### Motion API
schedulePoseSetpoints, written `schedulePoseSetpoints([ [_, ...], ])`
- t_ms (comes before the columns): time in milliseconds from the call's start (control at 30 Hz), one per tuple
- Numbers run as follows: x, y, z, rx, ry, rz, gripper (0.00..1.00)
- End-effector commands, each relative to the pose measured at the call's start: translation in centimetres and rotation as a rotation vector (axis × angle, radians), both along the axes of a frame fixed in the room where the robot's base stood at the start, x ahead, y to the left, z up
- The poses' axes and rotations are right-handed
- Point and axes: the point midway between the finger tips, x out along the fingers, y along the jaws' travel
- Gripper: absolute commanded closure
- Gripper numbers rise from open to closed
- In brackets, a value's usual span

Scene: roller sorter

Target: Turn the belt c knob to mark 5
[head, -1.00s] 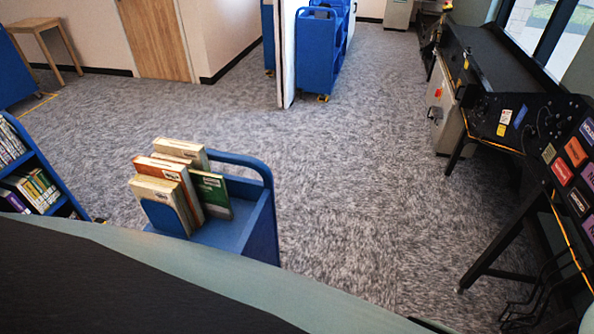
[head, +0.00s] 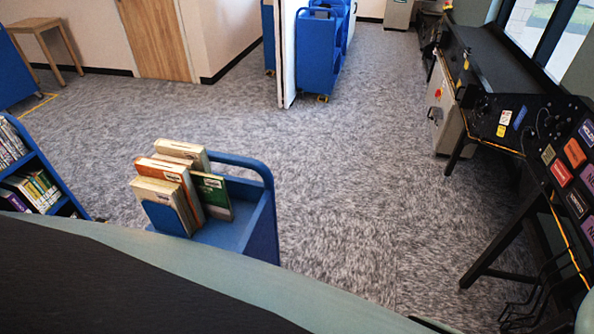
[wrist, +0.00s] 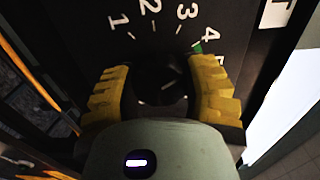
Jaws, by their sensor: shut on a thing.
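In the wrist view a round black knob (wrist: 160,88) sits on a dark panel, between the two yellow fingers of my gripper (wrist: 160,90). The fingers are shut on the knob, one on each side. Pale numerals 1, 2, 3 and 4 curve around it on the dial (wrist: 150,30), and a 5 is partly hidden by the right finger. A small green mark (wrist: 197,47) lies beside the 4. A faint light line on the knob slants to the upper right, roughly towards the 4; its exact reading is unclear. The head view shows neither knob nor gripper.
In the head view a black sorter conveyor (head: 490,60) with a label board (head: 572,165) runs along the right. A blue book cart (head: 262,215) stands in front, a blue shelf (head: 45,165) at left. Carpet (head: 350,140) between is clear.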

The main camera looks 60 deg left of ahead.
Motion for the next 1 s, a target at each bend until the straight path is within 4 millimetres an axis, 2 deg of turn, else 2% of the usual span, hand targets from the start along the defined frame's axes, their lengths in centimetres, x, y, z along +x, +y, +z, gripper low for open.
schedulePoseSetpoints([
  [500,0.11,0.20,-0.17,0.275,-0.314,0.004,0.89],
  [1000,0.12,0.14,-0.13,0.363,-0.418,0.003,0.89],
])
